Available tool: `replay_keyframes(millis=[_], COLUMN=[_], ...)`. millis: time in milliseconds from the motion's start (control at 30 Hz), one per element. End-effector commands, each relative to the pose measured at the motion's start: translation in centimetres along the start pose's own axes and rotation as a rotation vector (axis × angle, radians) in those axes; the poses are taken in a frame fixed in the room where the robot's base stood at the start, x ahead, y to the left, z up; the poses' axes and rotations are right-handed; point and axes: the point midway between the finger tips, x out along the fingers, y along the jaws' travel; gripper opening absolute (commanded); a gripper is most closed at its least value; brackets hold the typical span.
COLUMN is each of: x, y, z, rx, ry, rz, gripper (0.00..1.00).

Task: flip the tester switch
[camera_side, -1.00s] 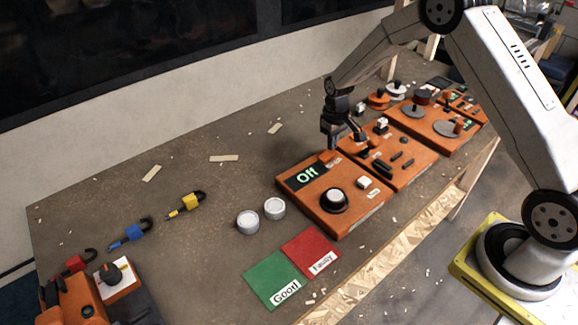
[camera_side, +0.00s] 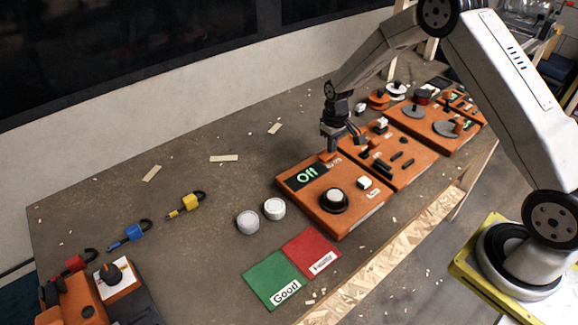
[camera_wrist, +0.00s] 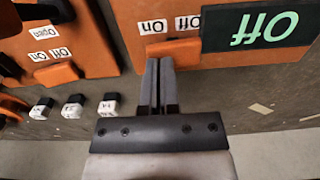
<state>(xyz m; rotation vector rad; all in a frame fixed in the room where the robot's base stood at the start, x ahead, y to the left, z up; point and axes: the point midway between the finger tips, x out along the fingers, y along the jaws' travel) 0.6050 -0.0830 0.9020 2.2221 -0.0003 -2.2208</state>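The tester is an orange box (camera_side: 345,221) with a dark display (camera_side: 303,176) reading "Off" in green. The display also shows upside down in the wrist view (camera_wrist: 262,27). The tester switch is an orange lever (camera_wrist: 174,49) beside white "On" and "Off" labels at the box's far edge. It also shows small in the side view (camera_side: 327,156). My gripper (camera_wrist: 160,62) is shut and empty, its fingertips right beside the lever. Whether they touch it I cannot tell. In the side view the gripper (camera_side: 350,138) hangs just above that far edge.
A black-and-white knob (camera_side: 334,200) and white button sit on the tester. Another orange panel (camera_side: 403,165) adjoins it at right. Two white round pieces (camera_side: 248,222) stand at left. Green (camera_side: 271,280) and red (camera_side: 311,252) mats lie in front. The bench behind the tester is mostly clear.

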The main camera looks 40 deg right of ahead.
Motion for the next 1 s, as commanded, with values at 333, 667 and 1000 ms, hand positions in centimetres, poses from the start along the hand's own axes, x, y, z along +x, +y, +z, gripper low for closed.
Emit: replay_keyframes(millis=[333,667,1000], x=[0.4,-0.5,-2.4], y=[0.0,0.0,0.0], z=[0.0,0.0,0.0], rx=[0.0,0.0,0.0], ry=[0.0,0.0,0.0], rz=[0.0,0.0,0.0], gripper=[0.0,0.0,0.0])
